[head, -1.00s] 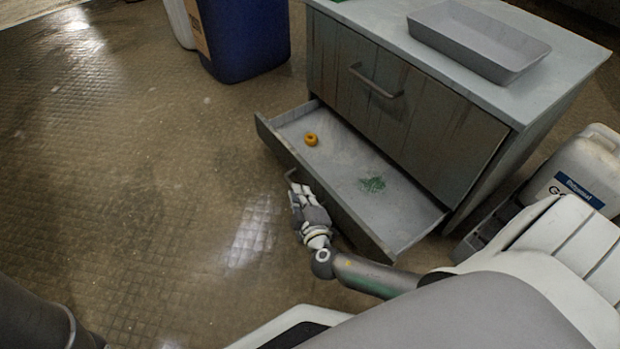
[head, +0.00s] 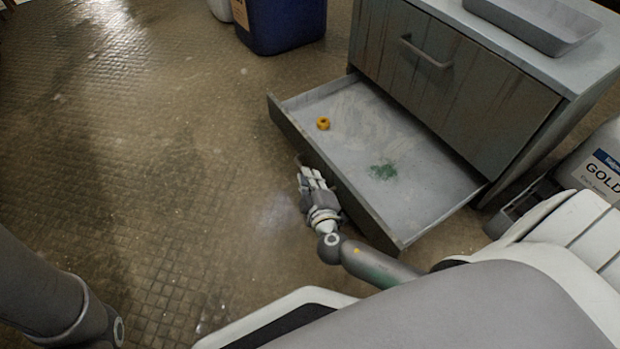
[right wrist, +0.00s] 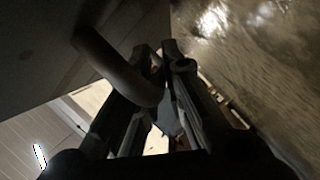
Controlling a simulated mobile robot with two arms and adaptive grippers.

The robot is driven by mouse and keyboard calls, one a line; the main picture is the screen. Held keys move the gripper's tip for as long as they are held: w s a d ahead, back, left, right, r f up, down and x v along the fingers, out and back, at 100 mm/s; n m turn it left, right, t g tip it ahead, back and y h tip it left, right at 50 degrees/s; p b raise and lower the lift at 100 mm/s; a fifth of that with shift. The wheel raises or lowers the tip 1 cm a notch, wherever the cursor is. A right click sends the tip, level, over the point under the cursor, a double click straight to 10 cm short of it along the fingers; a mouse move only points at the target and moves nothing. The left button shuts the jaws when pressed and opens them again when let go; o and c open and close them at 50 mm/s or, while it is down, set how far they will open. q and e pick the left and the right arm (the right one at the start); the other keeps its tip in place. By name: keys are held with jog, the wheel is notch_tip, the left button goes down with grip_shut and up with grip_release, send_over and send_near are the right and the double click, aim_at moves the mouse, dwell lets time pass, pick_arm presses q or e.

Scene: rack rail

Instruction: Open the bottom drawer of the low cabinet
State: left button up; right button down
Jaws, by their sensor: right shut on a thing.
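The low cabinet (head: 455,90) stands at the upper right in the head view. Its bottom drawer (head: 420,165) is pulled well out, and its inside shows. A small orange ring (head: 323,123) and a patch of green bits (head: 382,171) lie in it. My right gripper (head: 308,175) is at the drawer front, shut on the drawer's handle (right wrist: 115,68). The handle is a curved bar between the fingers in the right wrist view. My left gripper is out of view; only part of my left arm shows at the lower left.
The upper drawer, with its bar handle (head: 426,52), is closed. A grey tray (head: 540,22) sits on the cabinet top. A blue bin (head: 285,22) stands behind, left of the cabinet. A white jug (head: 597,165) stands at the right. The floor on the left is clear.

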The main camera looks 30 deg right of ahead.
jog(key=c, duration=1.8)
grip_release()
jog(key=shift+r, duration=0.1)
notch_tip(320, 180, up, 9)
jog(key=shift+w+d+r, duration=0.1)
jog(key=shift+r, duration=0.4)
jog(key=shift+f, duration=0.1)
